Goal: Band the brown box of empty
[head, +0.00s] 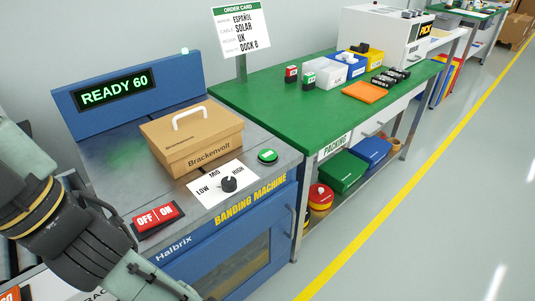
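The brown box (192,142) sits on the steel top of the blue banding machine (225,243). It is closed, has a white handle (189,117) on its lid and reads "Brackenvolt". No band shows around it. The machine's display (114,89) reads "READY 60" in green. A black knob (229,184) sits on a LOW, MID, HIGH plate; its exact setting is hard to tell. A green button (268,156) is to the right of the box. A red OFF/ON switch (155,218) is at the front left. My arm crosses the lower left; my gripper is outside the picture.
A green-topped packing table (260,92) adjoins the machine on the right, with bins, an orange pad (365,92) and small stamps. Open floor with a yellow line (430,168) lies to the right.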

